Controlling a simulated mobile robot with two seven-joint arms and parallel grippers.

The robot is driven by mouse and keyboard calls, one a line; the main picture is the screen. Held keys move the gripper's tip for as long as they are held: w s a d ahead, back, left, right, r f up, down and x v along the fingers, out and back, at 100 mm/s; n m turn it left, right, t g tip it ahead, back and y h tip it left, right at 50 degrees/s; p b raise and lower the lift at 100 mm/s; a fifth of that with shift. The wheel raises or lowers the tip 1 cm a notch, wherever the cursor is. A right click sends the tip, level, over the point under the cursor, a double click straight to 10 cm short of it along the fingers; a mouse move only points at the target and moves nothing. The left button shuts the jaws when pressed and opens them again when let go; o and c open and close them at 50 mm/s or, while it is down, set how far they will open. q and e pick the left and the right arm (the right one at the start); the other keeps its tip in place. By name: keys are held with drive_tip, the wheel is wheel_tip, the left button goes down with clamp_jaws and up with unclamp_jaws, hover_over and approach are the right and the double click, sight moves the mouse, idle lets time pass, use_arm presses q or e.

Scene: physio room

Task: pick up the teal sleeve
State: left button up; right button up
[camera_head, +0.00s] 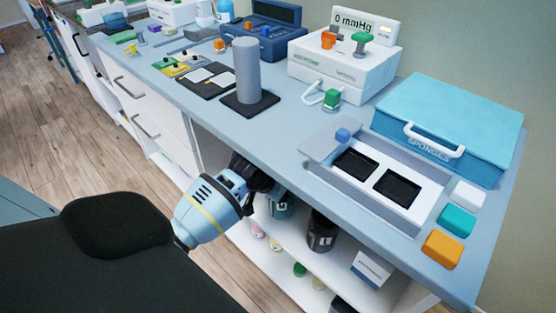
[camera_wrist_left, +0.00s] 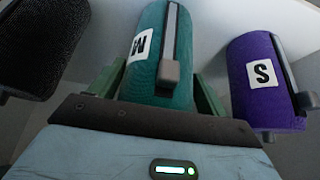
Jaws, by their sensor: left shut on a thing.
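The teal sleeve (camera_wrist_left: 150,75), marked M and with a grey strap, stands between the two green fingers of my left gripper (camera_wrist_left: 157,88) in the left wrist view. The fingers are shut on its sides. In the head view my left gripper (camera_head: 268,186) reaches under the worktop, and part of the teal sleeve (camera_head: 281,208) shows beside it. I cannot tell whether the sleeve still touches the shelf. My right gripper is not in view.
A purple sleeve (camera_wrist_left: 262,80) marked S and a black sleeve (camera_wrist_left: 42,42) flank the teal one closely. The black sleeve (camera_head: 321,236) also shows in the head view. The worktop (camera_head: 290,125) overhangs the shelf (camera_head: 285,255). A small box (camera_head: 371,270) stands on the shelf.

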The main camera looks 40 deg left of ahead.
use_arm(q)
drive_tip(key=s+a+p, duration=0.1)
drive_tip(key=s+p, duration=0.1)
drive_tip(key=s, duration=1.6)
drive_tip(key=shift+a, duration=0.25)
